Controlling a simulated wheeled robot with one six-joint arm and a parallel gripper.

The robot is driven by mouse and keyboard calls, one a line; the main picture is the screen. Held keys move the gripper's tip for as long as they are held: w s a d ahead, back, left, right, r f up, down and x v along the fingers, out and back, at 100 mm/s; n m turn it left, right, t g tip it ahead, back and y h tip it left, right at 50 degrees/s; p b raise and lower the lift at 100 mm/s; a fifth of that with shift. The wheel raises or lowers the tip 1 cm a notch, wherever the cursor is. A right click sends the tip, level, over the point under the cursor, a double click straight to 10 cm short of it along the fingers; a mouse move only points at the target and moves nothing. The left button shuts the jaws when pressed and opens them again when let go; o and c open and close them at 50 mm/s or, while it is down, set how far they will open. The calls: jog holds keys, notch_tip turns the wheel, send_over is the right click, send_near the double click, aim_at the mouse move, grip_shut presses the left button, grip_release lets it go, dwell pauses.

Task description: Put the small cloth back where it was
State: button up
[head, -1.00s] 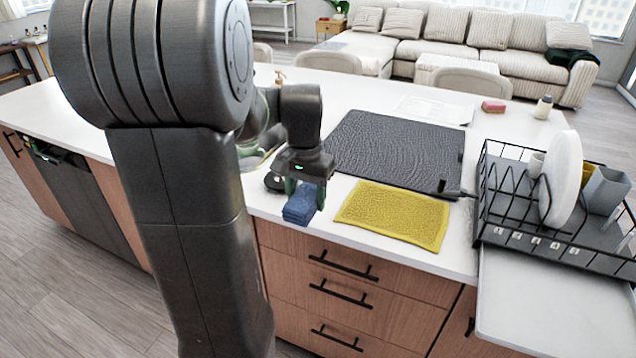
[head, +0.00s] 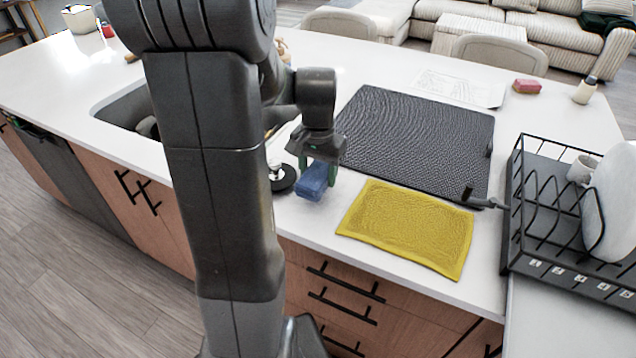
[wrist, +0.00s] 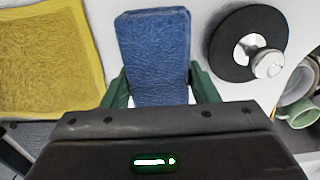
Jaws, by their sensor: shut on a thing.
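A small folded blue cloth (head: 314,181) is held between the green-tipped fingers of my gripper (head: 319,172), at the front edge of the counter. In the wrist view the blue cloth (wrist: 155,55) sticks out between both fingers (wrist: 158,88). My gripper points down and is shut on it. Whether the cloth's underside touches the counter cannot be told. A larger yellow cloth (head: 408,225) lies flat to the right of my gripper, and shows at the left of the wrist view (wrist: 45,60).
A black textured mat (head: 415,140) lies behind the yellow cloth. A black dish rack (head: 560,235) stands at the right. A round black and silver piece (head: 282,178) sits left of my gripper. The sink (head: 125,108) is further left. A pink sponge (head: 526,86) lies at the back.

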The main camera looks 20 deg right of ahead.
aim_at(318, 170)
jog(key=shift+f, duration=1.9)
jog(key=shift+f, duration=0.2)
jog(key=o, duration=1)
jog(key=shift+c, duration=0.2)
jog(key=shift+r, duration=0.1)
notch_tip(318, 170, up, 12)
jog(key=shift+r, duration=0.1)
